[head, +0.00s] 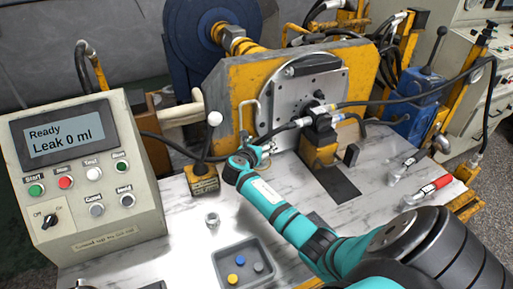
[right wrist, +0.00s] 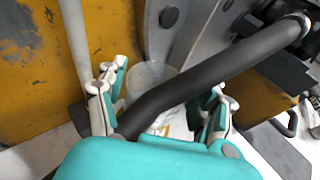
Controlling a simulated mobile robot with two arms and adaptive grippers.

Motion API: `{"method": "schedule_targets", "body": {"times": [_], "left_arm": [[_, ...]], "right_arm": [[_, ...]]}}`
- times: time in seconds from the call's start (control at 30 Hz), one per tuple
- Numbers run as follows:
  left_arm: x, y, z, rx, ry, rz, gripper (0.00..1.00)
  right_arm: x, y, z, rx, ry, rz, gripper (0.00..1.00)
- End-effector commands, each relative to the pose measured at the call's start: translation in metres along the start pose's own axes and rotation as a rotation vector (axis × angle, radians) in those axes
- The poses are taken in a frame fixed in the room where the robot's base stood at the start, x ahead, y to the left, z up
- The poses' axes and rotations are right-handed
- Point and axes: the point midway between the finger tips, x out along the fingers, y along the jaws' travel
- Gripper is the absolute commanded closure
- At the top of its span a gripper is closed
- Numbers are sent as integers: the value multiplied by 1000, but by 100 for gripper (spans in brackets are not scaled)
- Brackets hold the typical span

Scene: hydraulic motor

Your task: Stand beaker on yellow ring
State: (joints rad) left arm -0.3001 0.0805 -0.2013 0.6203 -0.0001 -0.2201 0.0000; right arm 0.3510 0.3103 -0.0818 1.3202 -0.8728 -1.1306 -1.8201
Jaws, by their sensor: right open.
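A clear beaker (right wrist: 150,77) stands beyond the fingers of my right gripper (right wrist: 162,98) in the right wrist view, close to the grey plate of the motor rig. A thick black hose crosses in front of it and hides part of it. The right gripper is open, its fingers apart on either side of the hose. In the head view the right gripper (head: 250,156) is low in front of the rig, and the beaker is hard to make out there. My left gripper is not in view.
The yellow rig with its round metal plate (head: 292,97) and hoses stands behind. A control box (head: 85,170) reads "Leak 0 ml". A grey tray (head: 243,247) holds small caps. A metal nut (head: 212,219) and a red-handled tool (head: 428,190) lie on the bench.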

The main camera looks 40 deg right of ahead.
Motion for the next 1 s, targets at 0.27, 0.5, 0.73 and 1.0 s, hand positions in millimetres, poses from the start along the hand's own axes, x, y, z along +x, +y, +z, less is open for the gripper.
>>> {"method": "schedule_targets", "body": {"times": [0.27,0.5,0.73,1.0], "left_arm": [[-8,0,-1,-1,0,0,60],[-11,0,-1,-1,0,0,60],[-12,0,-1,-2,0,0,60],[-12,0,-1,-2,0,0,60]], "right_arm": [[-51,1,0,2,2,5,32],[-98,1,0,2,2,4,32],[-119,0,0,1,1,2,32],[-120,0,0,0,0,1,32]]}}
